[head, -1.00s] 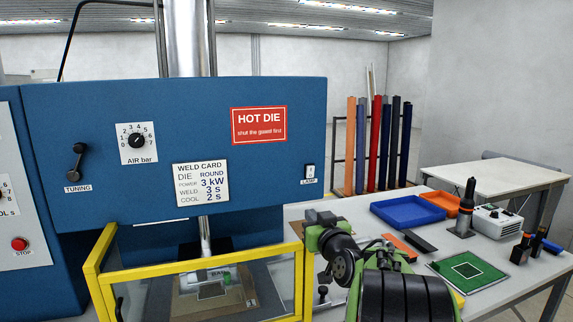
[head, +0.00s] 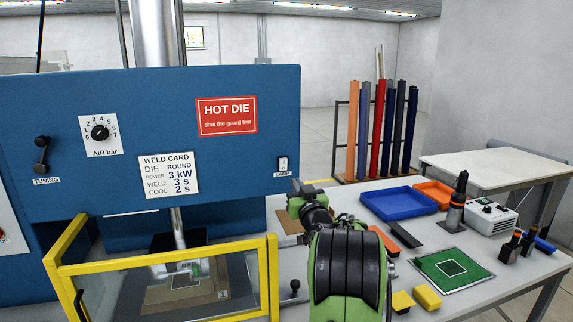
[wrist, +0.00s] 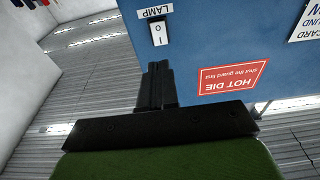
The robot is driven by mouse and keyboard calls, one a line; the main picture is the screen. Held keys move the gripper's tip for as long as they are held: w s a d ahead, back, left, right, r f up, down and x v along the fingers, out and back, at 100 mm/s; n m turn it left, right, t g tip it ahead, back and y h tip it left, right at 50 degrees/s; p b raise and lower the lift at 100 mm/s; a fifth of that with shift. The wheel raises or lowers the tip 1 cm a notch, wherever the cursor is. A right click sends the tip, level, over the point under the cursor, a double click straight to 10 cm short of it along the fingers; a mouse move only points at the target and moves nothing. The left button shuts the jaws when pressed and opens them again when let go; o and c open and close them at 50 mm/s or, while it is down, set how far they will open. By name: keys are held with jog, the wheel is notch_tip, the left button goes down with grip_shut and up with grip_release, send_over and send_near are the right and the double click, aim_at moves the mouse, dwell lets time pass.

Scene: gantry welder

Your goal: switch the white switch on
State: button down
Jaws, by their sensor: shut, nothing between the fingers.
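The white switch (head: 283,164) is a small rocker in a dark frame above the LAMP label, at the lower right of the blue panel (head: 230,165). In the upside-down wrist view the switch (wrist: 158,34) shows marks on its white face. Which half is pressed in I cannot tell. My gripper (wrist: 157,66) is shut and empty, its dark fingers pointing towards the switch, with a gap to it in the picture. In the head view my arm's end is just below and right of the switch; the fingertips are hard to make out there.
The panel also bears a red HOT DIE sign (head: 227,117), a weld card (head: 168,176), an AIR dial (head: 100,132) and a TUNING lever (head: 41,155). A yellow-framed guard (head: 160,260) is below. The bench at right holds a blue tray (head: 398,204) and tools.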

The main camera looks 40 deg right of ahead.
aim_at(283, 163)
jog(key=p+x, duration=0.4)
jog(key=x, duration=0.6)
jog(key=shift+a+r, duration=0.15)
jog(key=shift+w, duration=0.15)
